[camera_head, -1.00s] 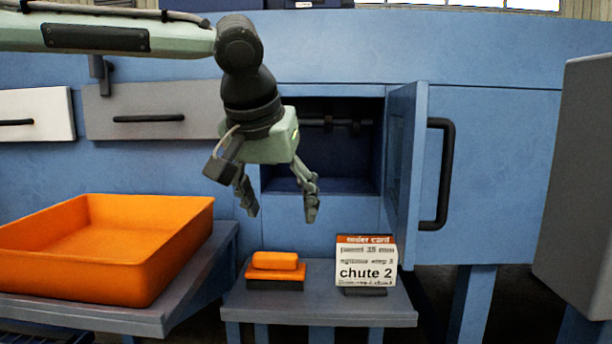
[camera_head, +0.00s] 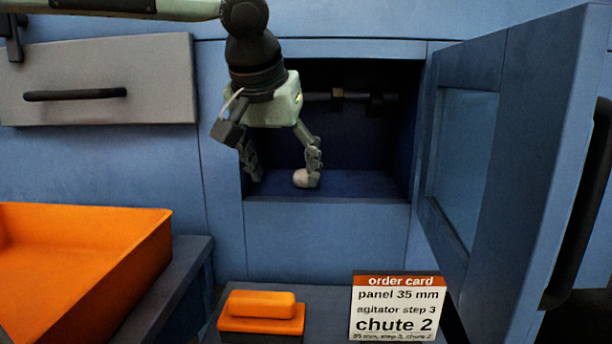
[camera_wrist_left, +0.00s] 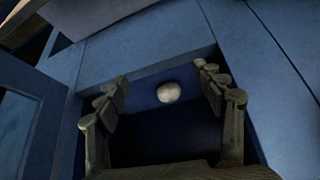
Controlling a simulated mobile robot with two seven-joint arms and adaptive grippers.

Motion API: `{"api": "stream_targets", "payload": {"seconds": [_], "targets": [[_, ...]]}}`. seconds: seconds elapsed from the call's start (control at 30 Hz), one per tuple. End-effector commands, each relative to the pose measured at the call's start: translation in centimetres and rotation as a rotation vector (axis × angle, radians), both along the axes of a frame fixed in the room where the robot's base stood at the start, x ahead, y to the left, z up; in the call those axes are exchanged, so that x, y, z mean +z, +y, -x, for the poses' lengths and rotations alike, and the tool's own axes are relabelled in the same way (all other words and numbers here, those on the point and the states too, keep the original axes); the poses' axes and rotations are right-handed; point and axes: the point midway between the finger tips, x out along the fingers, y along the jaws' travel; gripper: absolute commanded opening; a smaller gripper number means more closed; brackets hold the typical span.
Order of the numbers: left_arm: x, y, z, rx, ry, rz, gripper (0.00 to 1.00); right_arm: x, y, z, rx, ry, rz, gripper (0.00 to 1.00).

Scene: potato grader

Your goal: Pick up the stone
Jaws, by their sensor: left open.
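The stone (camera_head: 301,178) is a small, pale, rounded lump on the floor of the open compartment (camera_head: 380,186) in the blue machine. One finger of my left gripper partly covers it in the head view. My left gripper (camera_head: 283,178) is open at the compartment mouth, fingers pointing down. In the left wrist view the stone (camera_wrist_left: 169,92) shows whole between and beyond the two open fingers of the left gripper (camera_wrist_left: 160,95), nearer the right one. I see no contact with it there. My right gripper is in neither view.
The compartment's blue door (camera_head: 490,160) stands open at the right. A horizontal shaft (camera_head: 350,97) crosses the compartment's back. Below are an orange block (camera_head: 262,304), an order card (camera_head: 396,308) reading chute 2, and an orange tray (camera_head: 130,262) at the left. A grey drawer (camera_head: 150,75) is shut.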

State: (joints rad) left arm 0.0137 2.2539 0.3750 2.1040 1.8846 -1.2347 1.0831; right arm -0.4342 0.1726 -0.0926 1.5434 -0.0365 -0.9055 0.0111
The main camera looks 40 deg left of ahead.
Motion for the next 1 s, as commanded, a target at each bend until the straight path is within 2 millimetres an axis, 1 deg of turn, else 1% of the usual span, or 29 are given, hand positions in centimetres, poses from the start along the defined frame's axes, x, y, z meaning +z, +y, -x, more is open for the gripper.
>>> {"api": "stream_targets", "payload": {"seconds": [0.03, 0.2, 0.3, 0.4, 0.5, 0.63, 0.7, 0.9, 1.0], "targets": [[-0.1, 0.4, -1.0, 0.005, 0.004, -0.001, 0.69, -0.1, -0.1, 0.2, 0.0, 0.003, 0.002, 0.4], [-0.2, 1.7, -4.5, 0.005, 0.004, 0.0, 0.69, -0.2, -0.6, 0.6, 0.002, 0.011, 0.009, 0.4], [-0.1, 2.4, -6.5, 0.004, 0.003, -0.002, 0.69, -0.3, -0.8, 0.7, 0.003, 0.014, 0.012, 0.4], [-0.1, 3.0, -8.0, 0.002, 0.002, -0.002, 0.69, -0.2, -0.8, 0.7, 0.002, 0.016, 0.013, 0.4], [-0.1, 3.3, -8.8, 0.001, 0.002, -0.001, 0.69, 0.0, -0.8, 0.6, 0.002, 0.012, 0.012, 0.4], [0.0, 3.5, -9.5, 0.003, 0.001, 0.0, 0.69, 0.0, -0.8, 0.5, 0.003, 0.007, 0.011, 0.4], [-0.3, 3.8, -10.1, 0.001, 0.004, -0.001, 0.69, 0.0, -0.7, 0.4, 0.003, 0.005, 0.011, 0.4], [-3.2, 4.3, -11.5, 0.002, 0.004, -0.001, 0.69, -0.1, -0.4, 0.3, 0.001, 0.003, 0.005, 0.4], [-4.1, 4.5, -12.0, 0.002, 0.002, -0.002, 0.69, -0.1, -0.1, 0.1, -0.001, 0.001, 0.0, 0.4]]}}
